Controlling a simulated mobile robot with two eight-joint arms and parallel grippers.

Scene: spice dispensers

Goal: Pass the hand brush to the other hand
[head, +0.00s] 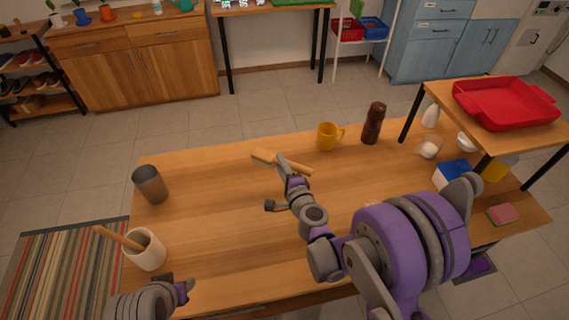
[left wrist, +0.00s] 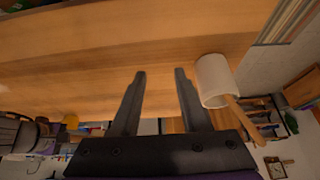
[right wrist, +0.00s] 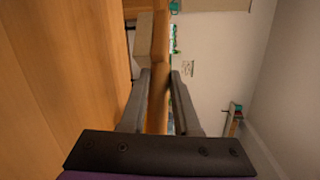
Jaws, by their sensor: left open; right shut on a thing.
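The hand brush (head: 264,156) is wooden, with its wide head to the left and its handle running out to the right, over the far middle part of the table. My right gripper (head: 284,166) is shut on it. In the right wrist view the brush (right wrist: 161,60) stands between the two fingers of the right gripper (right wrist: 160,75); its bristles are hard to make out. My left gripper (head: 182,290) is low at the near left edge of the table, well apart from the brush. In the left wrist view the left gripper (left wrist: 160,74) is open and empty.
A white pot (head: 146,252) with a wooden utensil stands near my left gripper. A dark grey cup (head: 150,185) is at the left edge. A yellow mug (head: 327,137) and brown mill (head: 374,123) stand behind the brush. The table's middle (head: 220,220) is clear.

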